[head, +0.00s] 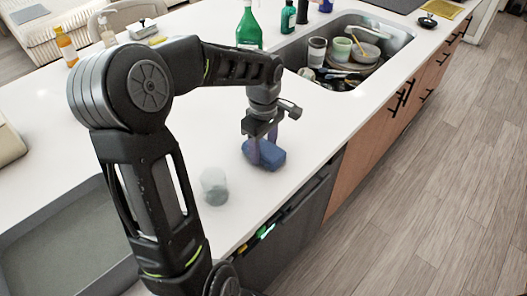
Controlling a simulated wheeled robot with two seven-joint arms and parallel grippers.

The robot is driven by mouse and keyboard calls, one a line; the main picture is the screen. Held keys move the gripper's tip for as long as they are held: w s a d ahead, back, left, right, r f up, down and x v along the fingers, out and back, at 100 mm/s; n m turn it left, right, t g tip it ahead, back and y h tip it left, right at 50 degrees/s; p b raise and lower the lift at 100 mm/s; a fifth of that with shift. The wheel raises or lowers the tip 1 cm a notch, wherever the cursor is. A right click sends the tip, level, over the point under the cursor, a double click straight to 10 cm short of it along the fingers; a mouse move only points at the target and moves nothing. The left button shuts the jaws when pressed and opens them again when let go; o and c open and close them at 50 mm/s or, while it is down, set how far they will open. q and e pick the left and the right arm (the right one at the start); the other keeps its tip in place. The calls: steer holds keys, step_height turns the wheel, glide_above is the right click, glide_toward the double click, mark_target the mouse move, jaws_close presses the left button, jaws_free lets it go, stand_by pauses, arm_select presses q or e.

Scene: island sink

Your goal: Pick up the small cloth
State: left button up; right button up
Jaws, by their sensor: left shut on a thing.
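A small blue cloth (271,157) is on or just above the white countertop, near the front edge of the island. My left gripper (262,150) points down and is shut on the cloth, with its fingers around the bundle. I cannot tell whether the cloth still touches the counter. My right gripper is not in view.
A clear glass (214,186) stands on the counter left of the cloth. The sink (388,40) with dishes is at the back. A green bottle (249,30) stands beside it. An orange bottle (65,46) stands at the far left. The counter right of the gripper is clear.

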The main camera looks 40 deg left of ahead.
mark_target(264, 148)
arm_select(q)
steer(key=shift+r, duration=0.1)
steer(key=shift+c, duration=0.5)
steer(key=shift+r, duration=0.25)
step_height(264, 148, up, 9)
steer(key=shift+r+b, duration=0.15)
steer(key=shift+b, duration=0.4)
